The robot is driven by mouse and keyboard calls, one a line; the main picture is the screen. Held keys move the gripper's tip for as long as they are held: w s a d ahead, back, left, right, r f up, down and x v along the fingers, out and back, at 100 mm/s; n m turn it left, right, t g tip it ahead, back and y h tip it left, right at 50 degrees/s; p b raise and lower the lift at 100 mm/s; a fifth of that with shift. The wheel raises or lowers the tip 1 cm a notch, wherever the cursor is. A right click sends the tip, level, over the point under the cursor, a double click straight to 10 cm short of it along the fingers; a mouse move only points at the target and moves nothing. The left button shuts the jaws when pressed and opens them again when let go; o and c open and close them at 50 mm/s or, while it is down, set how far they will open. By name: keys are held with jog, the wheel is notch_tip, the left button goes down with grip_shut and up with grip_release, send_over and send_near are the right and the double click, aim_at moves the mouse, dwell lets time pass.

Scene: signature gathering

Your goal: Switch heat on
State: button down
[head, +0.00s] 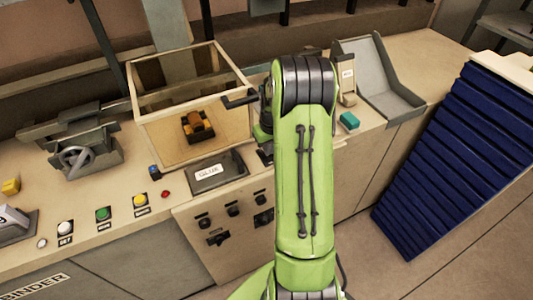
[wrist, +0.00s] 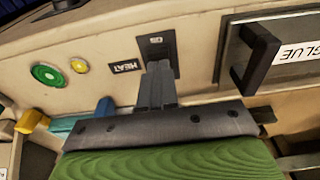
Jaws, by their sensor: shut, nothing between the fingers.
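In the wrist view, a dark switch plate (wrist: 164,45) with a small light marking is set in the beige panel. A black HEAT label (wrist: 125,66) is just to its left. My gripper (wrist: 157,66) is shut and empty, its fingertips in front of the lower part of the plate. The fingers hide part of the plate, and I cannot tell whether they touch it or how the switch is set. In the head view my green arm stands in the middle and largely hides the gripper; I cannot make out the HEAT label there.
A GLUE panel (head: 217,172) lies before a clear case (head: 189,130) holding a small dark and orange object; the panel also shows in the wrist view (wrist: 284,31). Buttons, including a green one (head: 103,214), are at left. A blue slatted stand (head: 455,150) is at right.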

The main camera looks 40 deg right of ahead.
jog(key=shift+f+b, duration=0.75)
jog(key=shift+f, duration=0.1)
dwell(0.3)
jog(key=shift+r, duration=0.1)
notch_tip(320, 180, up, 7)
jog(key=p, duration=0.5)
dwell(0.4)
